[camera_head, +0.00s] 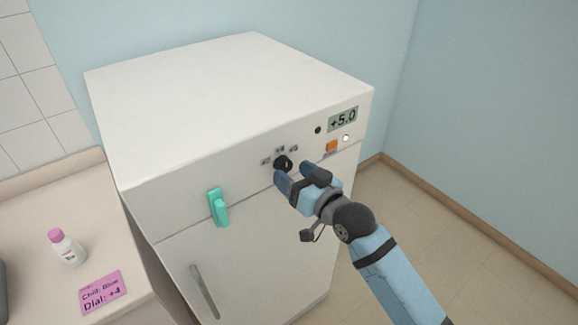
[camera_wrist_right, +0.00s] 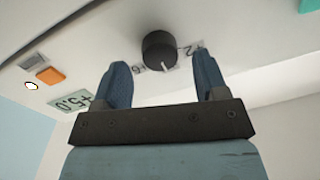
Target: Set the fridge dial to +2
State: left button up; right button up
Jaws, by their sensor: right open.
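The fridge (camera_head: 225,95) is a white box with a control panel along its upper front. Its dial (camera_head: 282,163) is a round black knob with small printed labels around it. In the right wrist view the dial (camera_wrist_right: 158,48) has a white pointer line towards the lower right, between two visible labels. One label (camera_wrist_right: 195,48) appears to read +2. The display (camera_head: 343,119) reads +5.0. My right gripper (camera_head: 292,174) is open in front of the dial, its two blue fingers on either side of it; I cannot tell whether they touch it. My left gripper is out of view.
An orange button (camera_head: 331,146) and a small white light (camera_head: 346,138) sit right of the dial. A teal handle (camera_head: 219,208) projects at left.

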jog(key=shift+x, duration=1.05)
jog(key=c, duration=0.9)
